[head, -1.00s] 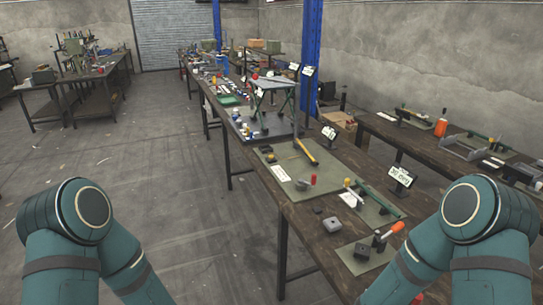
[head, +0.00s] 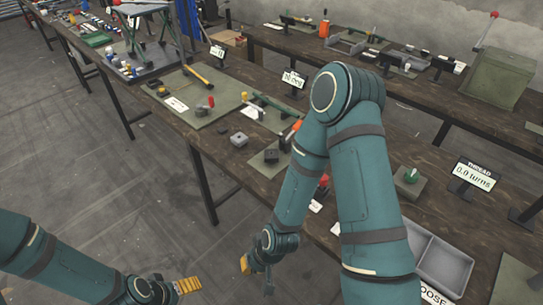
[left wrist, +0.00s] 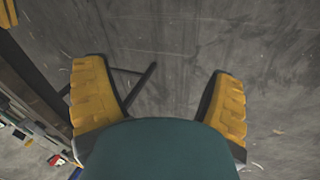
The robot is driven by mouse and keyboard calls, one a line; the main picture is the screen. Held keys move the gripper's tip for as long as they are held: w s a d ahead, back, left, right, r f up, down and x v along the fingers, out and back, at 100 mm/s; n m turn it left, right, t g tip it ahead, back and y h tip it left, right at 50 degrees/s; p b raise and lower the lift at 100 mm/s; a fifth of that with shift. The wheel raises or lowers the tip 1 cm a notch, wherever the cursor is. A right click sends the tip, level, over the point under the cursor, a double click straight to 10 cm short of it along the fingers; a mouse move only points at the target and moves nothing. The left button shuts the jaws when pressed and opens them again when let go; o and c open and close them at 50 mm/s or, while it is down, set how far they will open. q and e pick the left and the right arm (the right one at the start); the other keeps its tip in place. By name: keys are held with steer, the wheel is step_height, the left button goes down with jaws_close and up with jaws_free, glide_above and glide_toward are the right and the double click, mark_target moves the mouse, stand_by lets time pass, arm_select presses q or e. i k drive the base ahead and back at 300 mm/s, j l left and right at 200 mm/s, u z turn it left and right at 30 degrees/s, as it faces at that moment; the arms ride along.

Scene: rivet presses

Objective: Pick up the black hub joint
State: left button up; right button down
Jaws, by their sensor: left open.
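I cannot surely tell which part is the black hub joint. A small dark piece (head: 222,129) lies on the near workbench, and a black block (head: 271,156) sits on a small green mat. My left gripper (head: 186,286) is low at the bottom left, over the floor and away from the bench.
My right arm hides part of the bench. The floor at left is open.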

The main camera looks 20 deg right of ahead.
mark_target(270, 155)
steer(key=i+j, duration=0.45)
steer(key=i, duration=0.15)
steer(key=i+j, duration=0.4)
steer(key=i, duration=0.2)
steer(key=i+j, duration=0.45)
steer(key=i+j+z, duration=0.1)
steer(key=z, duration=0.3)
steer(key=i+j+z, duration=0.15)
steer(key=z, duration=0.25)
steer(key=i+j+z, duration=0.15)
steer(key=z, duration=1.9)
